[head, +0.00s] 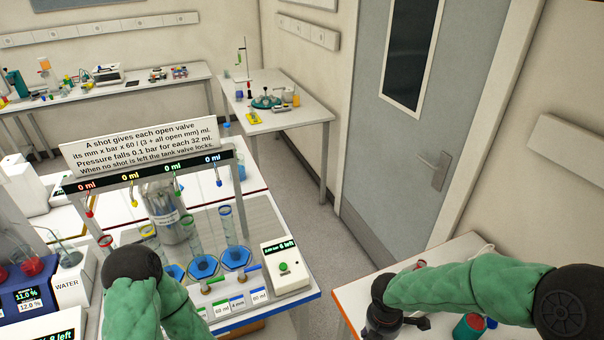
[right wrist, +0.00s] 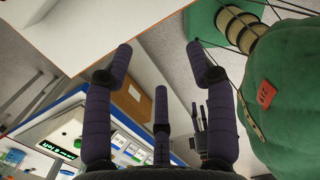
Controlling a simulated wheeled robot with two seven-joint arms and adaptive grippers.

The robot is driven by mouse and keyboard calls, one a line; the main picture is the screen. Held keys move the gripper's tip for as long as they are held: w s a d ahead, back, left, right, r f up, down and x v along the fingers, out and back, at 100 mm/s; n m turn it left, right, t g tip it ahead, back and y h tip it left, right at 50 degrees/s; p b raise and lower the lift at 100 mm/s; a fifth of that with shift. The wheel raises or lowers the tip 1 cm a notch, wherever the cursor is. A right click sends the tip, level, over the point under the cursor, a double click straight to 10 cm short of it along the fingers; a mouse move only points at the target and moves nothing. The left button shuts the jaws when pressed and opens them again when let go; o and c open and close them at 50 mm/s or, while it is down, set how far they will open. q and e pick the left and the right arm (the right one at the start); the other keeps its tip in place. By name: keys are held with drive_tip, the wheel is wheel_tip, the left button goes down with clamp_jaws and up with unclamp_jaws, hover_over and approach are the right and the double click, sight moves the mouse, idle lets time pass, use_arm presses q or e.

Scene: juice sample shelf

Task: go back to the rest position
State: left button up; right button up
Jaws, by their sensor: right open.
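My right gripper (right wrist: 160,62) is open in the right wrist view, its purple fingers spread with nothing between them. In the head view its dark end (head: 385,318) hangs at the lower right, above the front right table, and its fingers are mostly hidden. My left arm comes in at the bottom of the head view, in front of the juice stand, and its gripper is hidden there. A small dark fingered shape (right wrist: 203,130) in the right wrist view looks like my left gripper, too small to read its jaws.
The dispenser stand (head: 150,180) has colored valves, glass tubes and a metal tank (head: 172,212). A control box (head: 287,268) reads "6 left". A white table (head: 352,292) holds a red-and-green item (head: 468,327) near my right arm. Open floor (head: 375,245) lies between the tables.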

drive_tip(key=s+a+f+m+y+b, duration=0.1)
drive_tip(key=s+a+f+m+b, duration=0.2)
drive_tip(key=f+m, duration=0.5)
drive_tip(key=s+a+f+m+y+b, duration=0.2)
drive_tip(key=f+m, duration=0.6)
drive_tip(key=f, duration=0.6)
drive_tip(key=s+a+f+m+y+b, duration=0.2)
drive_tip(key=s+a+f+m+b, duration=0.3)
drive_tip(key=f+m+b, duration=0.2)
wheel_tip(320, 180, down, 4)
drive_tip(key=shift+a+f+m+b, duration=0.2)
drive_tip(key=shift+m+b, duration=0.1)
drive_tip(key=shift+m, duration=0.8)
